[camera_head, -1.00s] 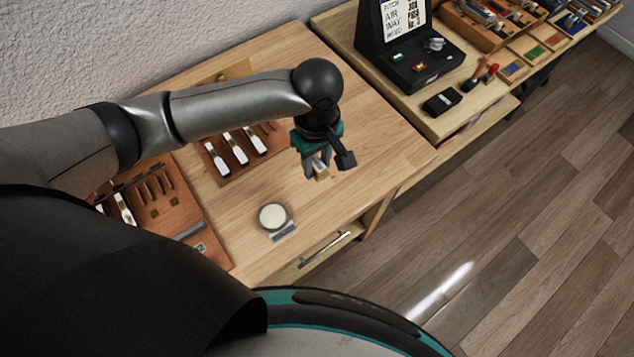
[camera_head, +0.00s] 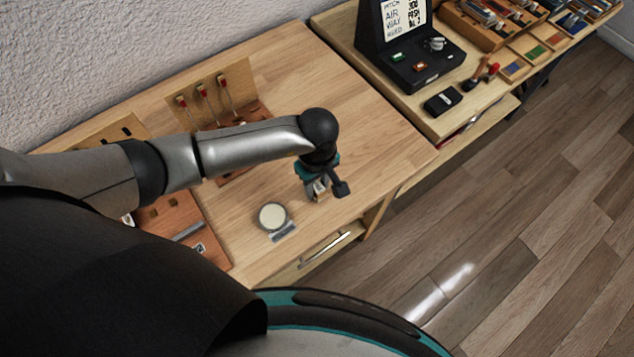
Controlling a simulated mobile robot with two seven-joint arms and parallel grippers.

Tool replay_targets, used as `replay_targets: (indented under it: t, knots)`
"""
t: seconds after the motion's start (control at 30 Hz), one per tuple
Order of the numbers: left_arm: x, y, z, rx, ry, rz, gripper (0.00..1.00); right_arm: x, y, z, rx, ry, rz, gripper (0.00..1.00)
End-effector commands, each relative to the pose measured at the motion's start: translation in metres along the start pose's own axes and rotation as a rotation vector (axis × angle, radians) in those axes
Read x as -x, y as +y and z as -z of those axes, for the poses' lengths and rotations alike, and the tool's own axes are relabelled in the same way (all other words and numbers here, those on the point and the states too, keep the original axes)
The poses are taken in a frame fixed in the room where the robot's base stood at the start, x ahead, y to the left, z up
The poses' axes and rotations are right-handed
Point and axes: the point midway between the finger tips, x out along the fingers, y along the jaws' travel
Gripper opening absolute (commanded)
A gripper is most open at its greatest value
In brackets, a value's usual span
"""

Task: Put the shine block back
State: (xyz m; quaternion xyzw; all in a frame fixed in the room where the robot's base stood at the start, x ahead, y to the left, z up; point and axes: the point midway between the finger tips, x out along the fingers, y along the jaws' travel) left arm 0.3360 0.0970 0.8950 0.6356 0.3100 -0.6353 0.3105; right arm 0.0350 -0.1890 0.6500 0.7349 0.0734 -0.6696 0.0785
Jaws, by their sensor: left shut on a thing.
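My left gripper (camera_head: 319,192) is above the front right part of the wooden workbench, fingers pointing down. It is shut on a small pale block (camera_head: 320,187), which I take to be the shine block; the fingers hide much of it. I cannot tell whether the block touches the bench top (camera_head: 365,135). A round dish with a cream disc (camera_head: 272,216) stands to the left of the gripper, with a small grey plate at its front. My right gripper is not in view.
A reddish-brown rack (camera_head: 170,222) stands at the left, partly behind my arm. A tool board (camera_head: 225,90) with red-tipped tools is at the back by the wall. A black device with a screen (camera_head: 410,50) sits on the right-hand bench. The bench's right middle is clear.

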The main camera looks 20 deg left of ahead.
Motion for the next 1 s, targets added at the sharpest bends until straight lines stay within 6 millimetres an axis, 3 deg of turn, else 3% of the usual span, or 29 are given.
replay_targets:
  t: [0.13, 0.17, 0.4, 0.77, 1.0]
  knots:
    - [-0.005, 0.000, 0.001, 0.000, 0.001, 0.000, 0.00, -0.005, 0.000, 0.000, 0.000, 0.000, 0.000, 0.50]
    - [-0.004, 0.000, 0.000, 0.000, 0.001, 0.000, 0.40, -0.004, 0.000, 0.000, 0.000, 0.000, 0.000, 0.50]
    - [-0.003, 0.000, 0.000, 0.000, 0.000, 0.000, 0.67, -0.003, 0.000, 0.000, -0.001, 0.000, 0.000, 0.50]
    - [0.002, 0.000, 0.000, 0.000, 0.000, 0.001, 0.67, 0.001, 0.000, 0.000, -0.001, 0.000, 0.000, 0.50]
    - [0.036, 0.001, 0.001, -0.003, 0.003, -0.004, 0.67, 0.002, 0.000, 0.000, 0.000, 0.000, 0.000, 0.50]
